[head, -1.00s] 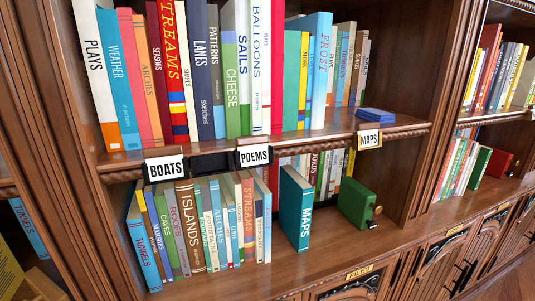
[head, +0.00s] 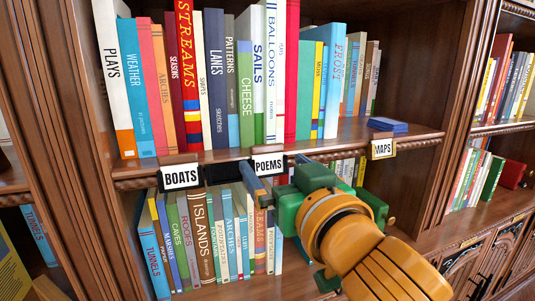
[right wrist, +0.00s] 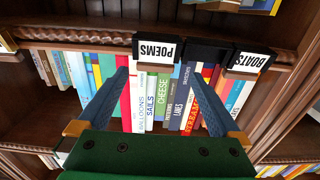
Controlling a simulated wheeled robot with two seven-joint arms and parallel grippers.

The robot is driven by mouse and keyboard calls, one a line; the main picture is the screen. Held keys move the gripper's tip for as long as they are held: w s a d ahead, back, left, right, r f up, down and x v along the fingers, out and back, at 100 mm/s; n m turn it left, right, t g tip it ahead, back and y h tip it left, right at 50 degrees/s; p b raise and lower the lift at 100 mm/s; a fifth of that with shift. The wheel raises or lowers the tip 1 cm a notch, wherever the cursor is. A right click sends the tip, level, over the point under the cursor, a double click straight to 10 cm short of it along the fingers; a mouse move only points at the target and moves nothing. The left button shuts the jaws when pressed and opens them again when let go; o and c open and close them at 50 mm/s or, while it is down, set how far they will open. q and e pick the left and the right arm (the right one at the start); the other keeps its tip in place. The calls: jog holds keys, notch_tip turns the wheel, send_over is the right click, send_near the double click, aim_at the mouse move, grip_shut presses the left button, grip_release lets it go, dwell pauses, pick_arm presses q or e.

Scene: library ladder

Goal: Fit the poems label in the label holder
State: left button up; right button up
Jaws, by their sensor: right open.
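The poems label (head: 268,163), white with black letters, is at the front edge of the middle shelf, right of the boats label (head: 181,177). A black holder piece (head: 226,155) shows between the two labels. In the right wrist view the poems label (right wrist: 156,50) appears upside down beside the black holder (right wrist: 204,51). I cannot tell how far the label sits in a holder. My right gripper (head: 275,172) is open just in front of the poems label. In the right wrist view its fingers (right wrist: 156,72) are spread, with the label ahead between their tips.
The maps label (head: 383,149) hangs on the shelf edge at right, below a small blue stack (head: 387,124). Books fill the shelf above (head: 215,80) and the shelf below (head: 202,240). My right arm covers much of the lower shelf's right part.

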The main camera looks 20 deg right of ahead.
aim_at(269, 148)
jog(key=w, duration=0.2)
jog(key=w+p, duration=0.1)
jog(key=w, duration=0.1)
jog(key=w+r+p, duration=0.1)
jog(key=w, duration=0.1)
jog(key=shift+w+d, duration=0.25)
jog(key=shift+d, duration=0.05)
jog(key=shift+w, duration=0.1)
jog(key=c, duration=1.3)
